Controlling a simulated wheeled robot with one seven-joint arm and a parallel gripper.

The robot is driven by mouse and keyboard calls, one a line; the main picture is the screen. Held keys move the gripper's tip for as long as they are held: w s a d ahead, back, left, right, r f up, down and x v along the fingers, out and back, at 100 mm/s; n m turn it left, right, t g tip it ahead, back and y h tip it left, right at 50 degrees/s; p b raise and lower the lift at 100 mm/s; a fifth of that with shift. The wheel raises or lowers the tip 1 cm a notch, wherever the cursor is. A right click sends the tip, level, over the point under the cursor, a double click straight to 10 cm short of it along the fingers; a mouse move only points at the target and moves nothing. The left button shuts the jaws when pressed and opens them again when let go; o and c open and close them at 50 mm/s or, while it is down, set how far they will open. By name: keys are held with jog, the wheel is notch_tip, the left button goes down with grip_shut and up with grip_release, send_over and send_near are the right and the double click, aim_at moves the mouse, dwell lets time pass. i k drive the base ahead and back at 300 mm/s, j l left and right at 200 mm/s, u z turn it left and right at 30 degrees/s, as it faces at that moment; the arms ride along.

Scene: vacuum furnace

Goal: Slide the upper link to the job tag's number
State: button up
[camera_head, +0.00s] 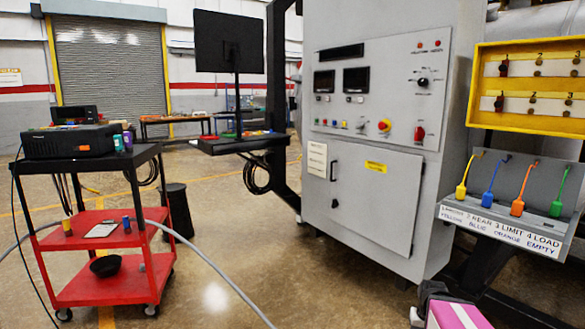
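A yellow-framed link panel (480,90) hangs at the upper right, with two pale strips inside. The lower link (499,104) sits at the left of the lower strip. I cannot identify the job tag for sure; a pale paper (317,160) on the grey cabinet is too small to read. My gripper is not recognisable in this view.
A grey cabinet (370,200) with dials stands left of the panel. Below the panel, a rack holds yellow, blue, orange and green plugs (517,208) above a printed label (500,231). A red cart (105,285) stands left; the central floor is open.

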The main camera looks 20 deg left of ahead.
aim_at(503, 68)
jog(key=i+j, duration=0.25)
jog(key=j, duration=0.25)
jog(key=i+j+u, duration=0.15)
jog(key=i+j, duration=0.15)
jog(key=j, duration=0.2)
jog(key=i+j, duration=0.3)
jog(key=j, duration=0.15)
jog(key=i+j+u, duration=0.1)
jog(key=i+j, duration=0.15)
jog(key=j, duration=0.2)
jog(key=z, duration=1.75)
